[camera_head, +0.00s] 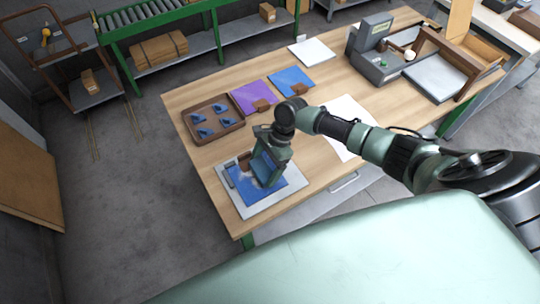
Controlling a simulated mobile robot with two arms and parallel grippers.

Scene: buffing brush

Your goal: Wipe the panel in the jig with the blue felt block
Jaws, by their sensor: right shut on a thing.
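The jig (222,176) is a pale plate at the near left corner of the table. A blue panel (247,193) lies in it, with a pale greyish patch near its right part. My right gripper (264,176) points down over the panel, shut on the blue felt block (263,164). The block is low at the panel; I cannot tell if it touches. The gripper hides part of the block and the panel's far side. A brown piece (244,160) shows just left of the gripper. My left gripper is out of view.
A brown tray (186,122) with several blue pieces stands behind the jig. Purple (248,93) and blue (287,78) sheets, each with a brown block, lie beyond. A white sheet (340,145) lies under my right arm. A grey machine (372,62) stands far right.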

